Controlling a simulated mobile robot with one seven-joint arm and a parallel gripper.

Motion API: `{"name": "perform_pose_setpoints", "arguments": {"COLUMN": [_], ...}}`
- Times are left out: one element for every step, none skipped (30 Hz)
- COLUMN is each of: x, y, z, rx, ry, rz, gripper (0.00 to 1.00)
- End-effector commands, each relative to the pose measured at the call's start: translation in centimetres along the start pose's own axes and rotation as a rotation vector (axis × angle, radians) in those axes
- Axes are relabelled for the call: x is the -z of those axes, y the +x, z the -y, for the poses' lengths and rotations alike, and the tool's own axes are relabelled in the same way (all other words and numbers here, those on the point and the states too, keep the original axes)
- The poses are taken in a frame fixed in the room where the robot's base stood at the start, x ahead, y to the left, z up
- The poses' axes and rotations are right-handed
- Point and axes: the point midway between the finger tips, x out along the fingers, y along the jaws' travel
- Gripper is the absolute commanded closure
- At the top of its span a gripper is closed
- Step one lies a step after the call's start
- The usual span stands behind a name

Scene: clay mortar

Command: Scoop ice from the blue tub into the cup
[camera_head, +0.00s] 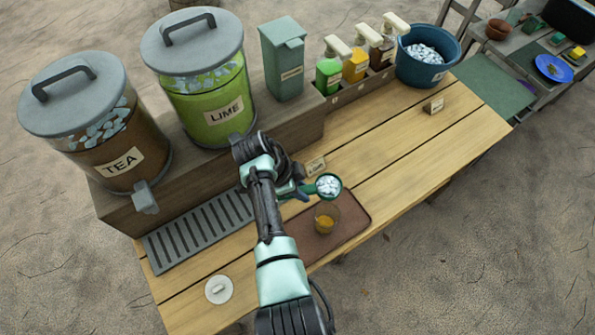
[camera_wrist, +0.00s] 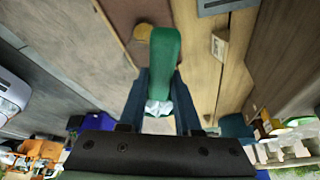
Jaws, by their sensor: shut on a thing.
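My gripper (camera_head: 300,190) is shut on a green scoop (camera_head: 319,187), and the scoop's round bowl holds a heap of ice (camera_head: 329,184). The scoop is in the air just above and behind the cup (camera_head: 326,217), a clear cup with orange-brown liquid low in it, standing on a brown mat (camera_head: 350,218). In the wrist view the green scoop (camera_wrist: 164,55) sits between the two fingers of my gripper (camera_wrist: 161,75), with some ice (camera_wrist: 158,107) showing. The blue tub (camera_head: 408,70) stands at the back right, full of ice.
A tea dispenser (camera_head: 95,130) and a lime dispenser (camera_head: 212,100) stand at the left on a raised wooden shelf. Syrup bottles with pumps (camera_head: 355,66) stand left of the tub. A drip grille (camera_head: 200,228) and a white disc (camera_head: 219,289) lie at the front left. The table's right part is mostly clear.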

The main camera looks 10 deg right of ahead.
Motion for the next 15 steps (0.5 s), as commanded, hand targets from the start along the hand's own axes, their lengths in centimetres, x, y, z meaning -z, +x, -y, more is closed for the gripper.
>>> {"name": "perform_pose_setpoints", "arguments": {"x": [0.0,0.0,0.0,-0.1,-0.1,-0.2,-0.3,-0.4,-0.5,-0.7,-0.8,-0.9,-0.8,-0.8,-0.8], "y": [0.1,0.1,0.2,0.3,0.4,0.6,0.9,1.1,1.3,1.7,2.0,2.1,2.0,1.9,1.9], "z": [-0.1,-0.1,-0.2,-0.3,-0.3,-0.3,-0.4,-0.5,-0.5,-0.6,-0.6,-0.6,-0.7,-0.7,-0.8], "rx": [0.009,0.018,0.035,0.050,0.068,0.097,0.121,0.147,0.184,0.212,0.242,0.281,0.310,0.339,0.378], "ry": [0.004,0.008,0.015,0.021,0.028,0.040,0.050,0.061,0.076,0.089,0.102,0.117,0.129,0.142,0.158], "rz": [-0.001,-0.001,-0.001,-0.001,0.000,0.000,0.000,-0.001,0.001,0.001,0.001,0.002,0.002,0.002,0.002], "gripper": [1.00,1.00,1.00,1.00,1.00,1.00,1.00,1.00,1.00,1.00,1.00,1.00,1.00,1.00,1.00]}}
